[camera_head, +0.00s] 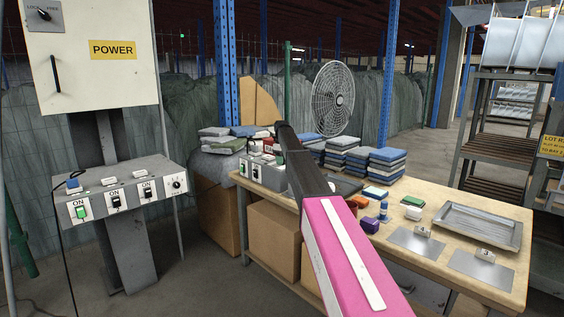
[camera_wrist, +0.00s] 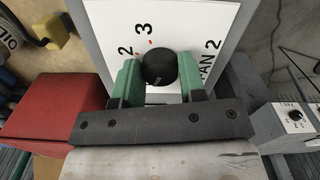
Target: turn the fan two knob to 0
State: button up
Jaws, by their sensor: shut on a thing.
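The fan two knob (camera_wrist: 158,68) is a round black knob on a white panel (camera_wrist: 185,22) marked "FAN 2" in the wrist view. The numbers 2 and 3 with red dots show beside it; no 0 is visible, and where the knob points is hard to tell. My gripper (camera_wrist: 157,64) has green fingers on both sides of the knob and is shut on it. In the head view, my pink and dark arm reaches to the far left part of the table, and the gripper and knob cannot be made out there.
A red block (camera_wrist: 55,105) stands left of my gripper in the wrist view. Small control boxes (camera_head: 262,170) stand on the wooden table (camera_head: 455,262). Folded cloth stacks (camera_head: 385,165), a wire fan (camera_head: 333,98) and a metal tray (camera_head: 478,226) are nearby. A switch box (camera_head: 120,190) stands left.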

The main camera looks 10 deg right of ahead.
jog(key=shift+r, duration=0.1)
jog(key=o, duration=0.9)
notch_tip(320, 180, up, 11)
jog(key=shift+f, duration=0.15)
jog(key=s+a+f+m+t, duration=0.1)
jog(key=s+a+f+t, duration=0.1)
jog(key=s+a+f, duration=0.9)
jog(key=s+d+f+m+g, duration=0.1)
jog(key=s+d+f+m, duration=0.15)
jog(key=s+f, duration=0.65)
jog(key=s+d+f+m, duration=0.1)
jog(key=s+d+f, duration=0.3)
jog(key=s+f, duration=0.45)
jog(key=s+d+f+m, duration=0.1)
jog(key=s+f, duration=0.3)
jog(key=s, duration=0.5)
jog(key=s+d+f+m, duration=0.2)
jog(key=s+f, duration=0.2)
jog(key=s, duration=0.6)
jog(key=s+d+f+m+g, duration=0.1)
jog(key=s+f, duration=0.3)
jog(key=s, duration=0.5)
jog(key=shift+s+d+m, duration=0.2)
jog(key=shift+s+m, duration=0.15)
jog(key=shift+m, duration=0.2)
